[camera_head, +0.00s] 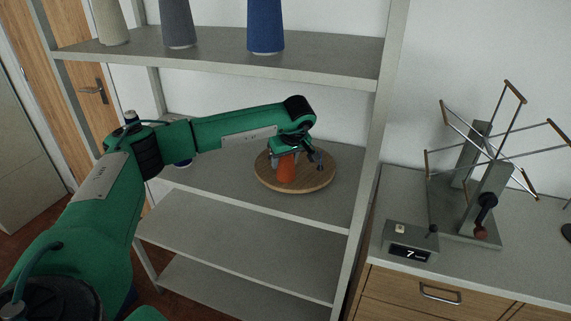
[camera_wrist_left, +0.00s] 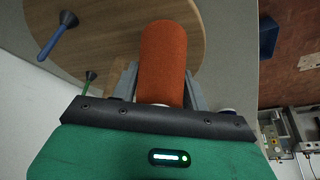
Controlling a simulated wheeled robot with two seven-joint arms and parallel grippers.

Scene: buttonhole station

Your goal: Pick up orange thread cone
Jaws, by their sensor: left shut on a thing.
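The orange thread cone (camera_head: 286,168) stands on a round wooden board (camera_head: 322,180) on the middle shelf. My left gripper (camera_head: 285,155) reaches it from above and behind, shut on the cone. In the left wrist view the orange cone (camera_wrist_left: 164,62) sits between the two grey fingers of my left gripper (camera_wrist_left: 160,85), with the wooden board (camera_wrist_left: 105,25) under or behind it. I cannot tell whether the cone still touches the board. My right gripper does not show.
Beige (camera_head: 112,24), grey (camera_head: 177,24) and blue (camera_head: 265,26) cones stand on the shelf above. A shelf post (camera_head: 368,150) rises right of the board. A yarn winder (camera_head: 485,180) and a counter box (camera_head: 410,241) stand on the cabinet. The lower shelf (camera_head: 240,250) is clear.

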